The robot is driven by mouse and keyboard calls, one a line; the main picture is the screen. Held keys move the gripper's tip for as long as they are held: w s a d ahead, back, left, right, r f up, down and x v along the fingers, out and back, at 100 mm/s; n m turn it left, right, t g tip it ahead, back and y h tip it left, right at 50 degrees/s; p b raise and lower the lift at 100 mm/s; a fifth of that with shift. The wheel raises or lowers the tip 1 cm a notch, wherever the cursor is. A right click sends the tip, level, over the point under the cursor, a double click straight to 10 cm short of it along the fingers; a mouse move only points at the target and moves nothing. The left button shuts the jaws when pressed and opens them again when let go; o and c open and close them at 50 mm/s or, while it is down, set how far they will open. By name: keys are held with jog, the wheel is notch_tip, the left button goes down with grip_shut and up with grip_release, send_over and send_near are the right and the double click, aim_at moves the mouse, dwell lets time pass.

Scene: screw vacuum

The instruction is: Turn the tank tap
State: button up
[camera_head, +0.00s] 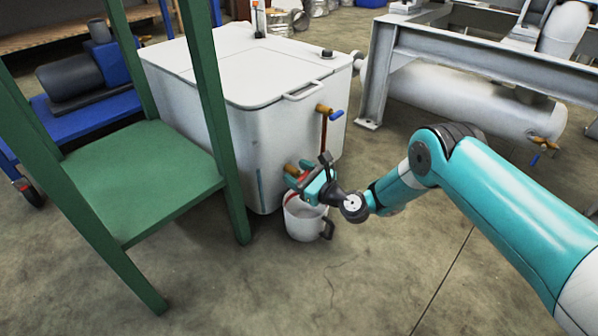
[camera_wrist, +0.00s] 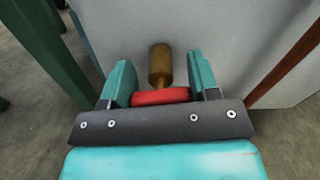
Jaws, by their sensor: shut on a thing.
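The white tank (camera_head: 262,85) stands on the floor left of my arm. A brass tap (camera_head: 291,169) comes out low on its front wall. In the wrist view the brass tap (camera_wrist: 160,64) points toward me and its red handle (camera_wrist: 160,96) lies between my fingers. My gripper (camera_head: 305,183) is at this lower tap, its teal fingers (camera_wrist: 160,82) on either side of the red handle and shut on it. In the head view my gripper hides most of the handle. A grey mug (camera_head: 303,220) stands on the floor below the tap.
A second tap with a blue handle (camera_head: 337,115) sits higher on the tank, with a brown pipe (camera_head: 324,137) below it. A green stand (camera_head: 147,180) is close on the left. A grey metal frame (camera_head: 470,58) stands at the right. The front floor is clear.

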jog(key=shift+s+f+n+p, duration=0.1)
jog(key=shift+n+p, duration=0.55)
jog(key=shift+n, duration=1.45)
jog(key=o, duration=0.9)
jog(key=p+v, duration=0.1)
jog(key=v, duration=0.1)
jog(key=p+v, duration=0.3)
jog(key=v, duration=0.1)
jog(key=shift+d+r, duration=0.1)
jog(key=shift+r, duration=0.25)
jog(key=shift+f+p+v, duration=0.2)
jog(key=shift+p+v, duration=2.6)
jog(key=shift+p, duration=1.4)
jog(key=shift+f+p+v, duration=0.2)
jog(key=shift+p+v, duration=2.65)
jog(key=shift+p, duration=1.35)
